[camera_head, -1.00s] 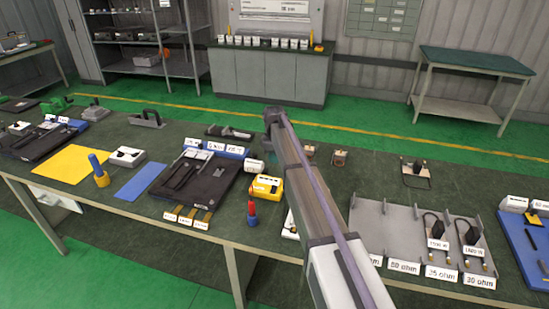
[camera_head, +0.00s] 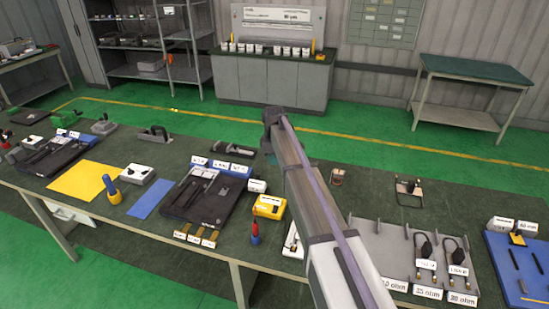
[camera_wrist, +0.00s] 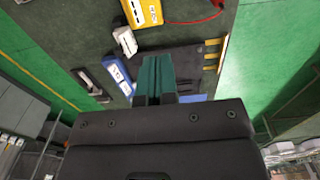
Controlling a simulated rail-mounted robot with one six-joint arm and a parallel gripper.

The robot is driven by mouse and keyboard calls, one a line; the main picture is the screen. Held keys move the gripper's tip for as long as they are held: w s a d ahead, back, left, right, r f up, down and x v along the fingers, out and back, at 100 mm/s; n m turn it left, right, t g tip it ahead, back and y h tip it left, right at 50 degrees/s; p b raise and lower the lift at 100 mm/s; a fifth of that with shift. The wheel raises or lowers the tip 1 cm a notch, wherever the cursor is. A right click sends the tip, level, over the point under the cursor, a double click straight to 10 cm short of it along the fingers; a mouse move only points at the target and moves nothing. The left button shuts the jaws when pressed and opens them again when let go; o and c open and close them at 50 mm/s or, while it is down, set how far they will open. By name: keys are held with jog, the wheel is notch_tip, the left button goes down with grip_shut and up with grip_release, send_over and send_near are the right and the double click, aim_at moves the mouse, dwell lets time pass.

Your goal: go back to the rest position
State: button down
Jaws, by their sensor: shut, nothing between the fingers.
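My gripper (camera_wrist: 156,80) shows in the wrist view as two dark green fingers held together, empty. They extend past the wide black gripper body and hang above the bench, in front of the black tray (camera_wrist: 190,65) in that picture. In the head view my arm reaches forward over the middle of the bench (camera_head: 330,215), its raised joint at the far end.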

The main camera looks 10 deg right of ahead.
jog(key=shift+f, duration=0.1)
jog(key=s+f+m+b, duration=0.4)
jog(key=s+f+b, duration=0.1)
jog(key=s, duration=0.7)
jog(key=s+d+f+m+b, duration=0.1)
jog(key=s+f+m+b, duration=0.3)
jog(key=s, duration=0.8)
jog(key=s+f+m+b, duration=0.4)
jog(key=s+f+b, duration=0.2)
jog(key=s, duration=0.6)
jog(key=shift+s+d+f+m, duration=0.2)
jog(key=shift+s+d+m, duration=0.1)
jog(key=shift+d, duration=0.1)
jog(key=shift+w, duration=0.1)
